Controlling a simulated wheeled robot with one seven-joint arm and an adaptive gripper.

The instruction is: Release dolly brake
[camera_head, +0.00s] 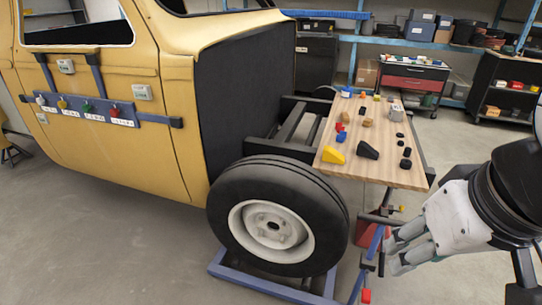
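The blue dolly (268,289) lies on the floor under the grey-rimmed wheel (272,229) of the yellow vehicle. Blue bars rise at its right side, with a small red-tipped part (366,296) low down near the dolly's right end. I cannot tell for certain which part is the brake. My gripper (391,255) is at the lower right, close to the blue upright bar in the picture. Its fingers look apart, with nothing visible held between them. Whether it touches the bar cannot be told.
A wooden board (400,174) with several small coloured pieces sits above, behind the gripper. A red container (366,234) shows under the board. A drawer cart (411,80) and shelves stand at the back. Grey floor (110,250) is open at the left.

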